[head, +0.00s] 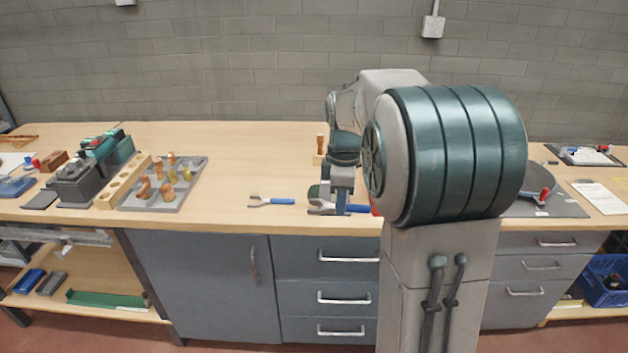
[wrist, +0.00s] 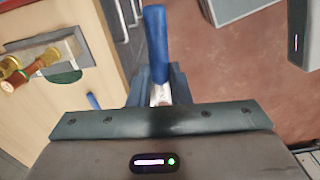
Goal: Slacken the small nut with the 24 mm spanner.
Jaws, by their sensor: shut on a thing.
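My gripper (head: 343,190) is at the front edge of the bench, pointing down. In the wrist view my gripper (wrist: 158,92) is shut on a blue-handled spanner (wrist: 155,45), whose handle stretches away from the jaws. In the head view this spanner (head: 357,208) lies level at the bench edge, its grey head to the left. I cannot read its size. A second blue-handled spanner (head: 283,201) lies on the bench to the left. A brass fitting (wrist: 14,74) with nut-like parts shows at the left of the wrist view; which is the small nut is unclear.
A grey tray of copper and brass fittings (head: 185,200) stands left, beside a wooden block with holes (head: 125,180) and a dark green-and-grey machine (head: 95,165). My arm hides the bench's right middle. Drawers (head: 345,258) are below the front edge.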

